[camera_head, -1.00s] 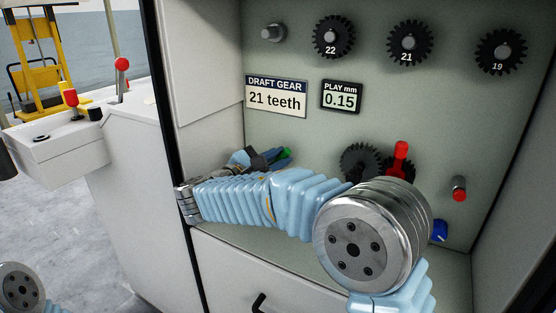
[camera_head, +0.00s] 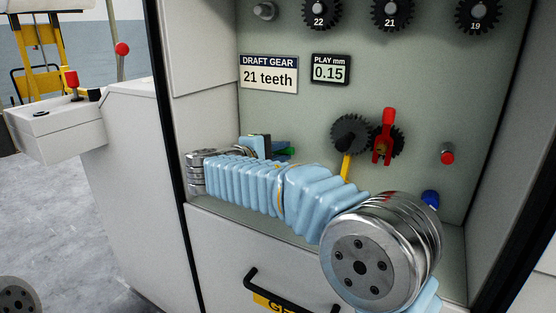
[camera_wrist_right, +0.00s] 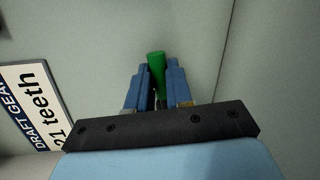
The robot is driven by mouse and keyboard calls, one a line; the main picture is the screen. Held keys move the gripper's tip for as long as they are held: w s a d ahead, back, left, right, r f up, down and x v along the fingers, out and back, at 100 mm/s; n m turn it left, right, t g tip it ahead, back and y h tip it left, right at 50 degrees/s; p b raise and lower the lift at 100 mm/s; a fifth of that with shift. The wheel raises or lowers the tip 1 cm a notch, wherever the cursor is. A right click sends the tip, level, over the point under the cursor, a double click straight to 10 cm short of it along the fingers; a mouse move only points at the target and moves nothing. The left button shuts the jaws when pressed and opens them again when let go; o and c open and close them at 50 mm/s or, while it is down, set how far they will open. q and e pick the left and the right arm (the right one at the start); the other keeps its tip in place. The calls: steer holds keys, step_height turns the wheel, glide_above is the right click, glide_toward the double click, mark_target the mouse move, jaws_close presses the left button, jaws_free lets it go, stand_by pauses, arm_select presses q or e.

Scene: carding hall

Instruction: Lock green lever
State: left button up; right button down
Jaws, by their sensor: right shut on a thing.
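The green lever's tip (camera_head: 289,151) shows at the back left of the machine recess, just past my right gripper (camera_head: 268,147). My right arm crosses in front and hides the lever's base. In the right wrist view the green lever (camera_wrist_right: 156,66) stands between the two blue fingers of my right gripper (camera_wrist_right: 157,76). The fingers are shut on it. The lever's lower part is hidden between the fingers and behind the black gripper body. My left gripper is not in view.
A red lever (camera_head: 383,138) stands over dark gears (camera_head: 350,133), with a yellow bar (camera_head: 346,167) below. A red-tipped peg (camera_head: 447,154) and blue knob (camera_head: 430,198) are to the right. The draft gear sign (camera_head: 269,74) hangs above. A drawer handle (camera_head: 290,292) is below.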

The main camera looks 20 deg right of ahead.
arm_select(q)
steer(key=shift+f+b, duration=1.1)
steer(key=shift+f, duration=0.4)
arm_select(e)
steer(key=shift+f+m+y, duration=0.3)
steer(key=shift+f+m, duration=0.35)
steer(key=shift+m, duration=0.25)
steer(key=c, duration=1)
jaws_free()
steer(key=shift+c, duration=0.2)
steer(key=shift+s+r, duration=0.1)
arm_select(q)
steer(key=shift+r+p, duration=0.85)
arm_select(e)
steer(key=v, duration=1.3)
steer(key=shift+s+a, duration=0.25)
steer(key=shift+s, duration=0.05)
